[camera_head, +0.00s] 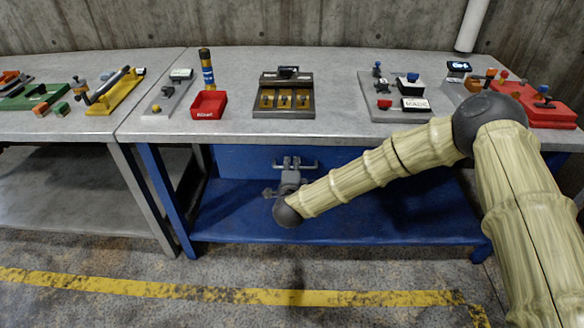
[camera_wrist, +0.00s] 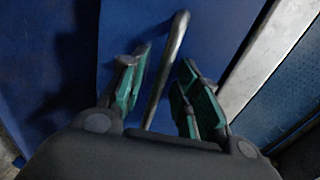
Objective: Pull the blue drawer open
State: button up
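The blue drawer (camera_head: 345,158) sits under the grey tabletop, with its front flush in the blue bench frame. Its metal bar handle (camera_head: 308,165) runs level across the front. My gripper (camera_head: 292,162) is in front of the drawer at the handle. In the wrist view the handle (camera_wrist: 168,68) passes between the two green-padded fingers of my gripper (camera_wrist: 162,75). The fingers are apart, with a gap on both sides of the bar. The drawer front (camera_wrist: 215,35) fills the background there.
The tabletop (camera_head: 345,75) above holds a red bin (camera_head: 209,105), a dark tray with yellow slots (camera_head: 286,95) and several small devices. A blue lower shelf (camera_head: 370,215) lies beneath the drawer. The floor in front is clear, with a yellow line (camera_head: 200,292).

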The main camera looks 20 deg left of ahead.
jog(key=shift+w, duration=0.15)
grip_shut()
jog(key=shift+f, duration=0.1)
